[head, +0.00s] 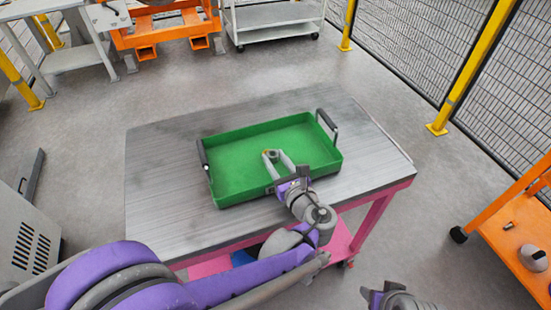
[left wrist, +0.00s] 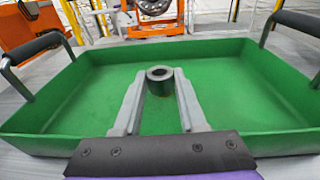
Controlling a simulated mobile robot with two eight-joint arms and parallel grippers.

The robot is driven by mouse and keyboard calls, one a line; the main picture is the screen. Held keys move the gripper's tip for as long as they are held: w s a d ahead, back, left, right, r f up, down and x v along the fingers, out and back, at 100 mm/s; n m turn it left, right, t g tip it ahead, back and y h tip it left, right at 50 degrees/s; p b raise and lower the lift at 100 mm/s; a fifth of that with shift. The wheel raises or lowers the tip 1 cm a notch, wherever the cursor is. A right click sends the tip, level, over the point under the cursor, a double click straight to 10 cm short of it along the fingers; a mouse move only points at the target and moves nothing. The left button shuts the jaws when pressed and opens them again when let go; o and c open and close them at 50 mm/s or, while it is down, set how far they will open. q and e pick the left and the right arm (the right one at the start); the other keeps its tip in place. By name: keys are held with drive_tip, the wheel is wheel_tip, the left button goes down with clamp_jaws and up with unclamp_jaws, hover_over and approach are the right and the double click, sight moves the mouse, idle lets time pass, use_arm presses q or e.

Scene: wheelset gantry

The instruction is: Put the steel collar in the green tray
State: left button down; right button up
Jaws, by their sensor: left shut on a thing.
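The steel collar (left wrist: 160,75) is a short dark grey ring, seen between the tips of my left gripper in the left wrist view. My left gripper (head: 271,154) is shut on it, inside the outline of the green tray (head: 222,189). The collar is small and partly hidden by the fingers in the head view. I cannot tell whether it touches the tray floor. The tray is shallow, with a dark handle at each end, and otherwise looks empty. Part of my right arm's end (head: 392,299) shows at the bottom edge; its fingers are not visible.
The tray sits on a grey-topped pink cart (head: 160,180), with bare top around it. An orange cart (head: 515,235) stands at the right. A white cart (head: 275,16) and an orange frame (head: 165,32) stand behind. Mesh fencing (head: 420,50) runs along the right.

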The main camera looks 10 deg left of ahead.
use_arm(q)
drive_tip(key=shift+f, duration=0.4)
drive_tip(key=shift+c, duration=2.3)
unclamp_jaws()
drive_tip(key=shift+s, duration=0.1)
drive_tip(key=shift+r, duration=0.15)
drive_tip(key=shift+s+d+r+p, duration=0.35)
drive_tip(key=shift+d+r, duration=0.1)
drive_tip(key=shift+r, duration=0.1)
drive_tip(key=v, duration=1.1)
drive_tip(key=shift+a, duration=0.1)
drive_tip(key=shift+f, duration=0.1)
